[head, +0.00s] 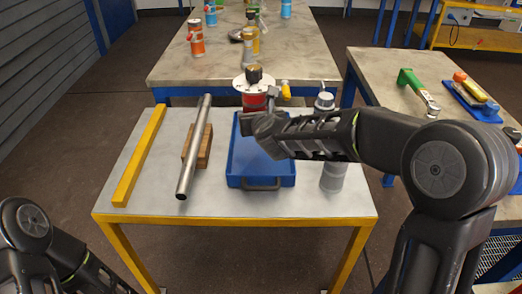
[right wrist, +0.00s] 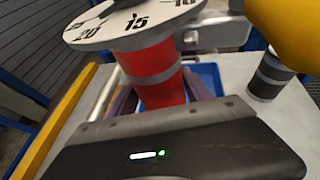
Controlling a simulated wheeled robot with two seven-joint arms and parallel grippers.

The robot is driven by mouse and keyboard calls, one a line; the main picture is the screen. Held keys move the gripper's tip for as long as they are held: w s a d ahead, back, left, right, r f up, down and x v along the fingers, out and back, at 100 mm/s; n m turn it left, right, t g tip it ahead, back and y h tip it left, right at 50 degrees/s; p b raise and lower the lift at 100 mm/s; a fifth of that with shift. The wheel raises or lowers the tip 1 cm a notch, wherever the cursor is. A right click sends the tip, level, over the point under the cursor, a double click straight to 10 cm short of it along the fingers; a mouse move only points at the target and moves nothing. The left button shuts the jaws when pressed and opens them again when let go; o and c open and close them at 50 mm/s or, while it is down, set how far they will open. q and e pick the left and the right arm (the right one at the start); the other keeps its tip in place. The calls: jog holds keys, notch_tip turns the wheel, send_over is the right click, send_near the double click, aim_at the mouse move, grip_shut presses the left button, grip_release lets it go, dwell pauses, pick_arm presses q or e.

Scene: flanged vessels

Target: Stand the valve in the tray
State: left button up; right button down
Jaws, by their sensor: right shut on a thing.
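The valve (head: 256,98) has a red body with a grey band, a white numbered dial flange, a brass-coloured top and a yellow handle. My right gripper (head: 262,118) is shut on its red body, which also shows between the fingers in the right wrist view (right wrist: 152,70). The valve looks upright in the head view, at the far side of the blue tray (head: 233,165). My gripper hides its lower end, so I cannot tell whether it touches the tray. The tray's blue also shows behind the valve in the right wrist view (right wrist: 208,75). My left gripper is out of view.
A metal pipe (head: 194,150) rests on a wooden block (head: 204,146) left of the tray. A yellow bar (head: 139,157) lies along the table's left side. A grey banded cylinder (head: 332,175) stands right of the tray, close under my right forearm. Another table (head: 290,60) stands behind.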

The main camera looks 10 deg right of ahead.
notch_tip(320, 180, down, 5)
jog(key=shift+f+b, duration=0.2)
jog(key=shift+b, duration=0.7)
jog(key=shift+f, duration=0.3)
jog(key=shift+f+b, duration=0.4)
jog(key=shift+f, duration=1.5)
jog(key=shift+f, duration=0.15)
jog(key=shift+c, duration=2.2)
grip_release()
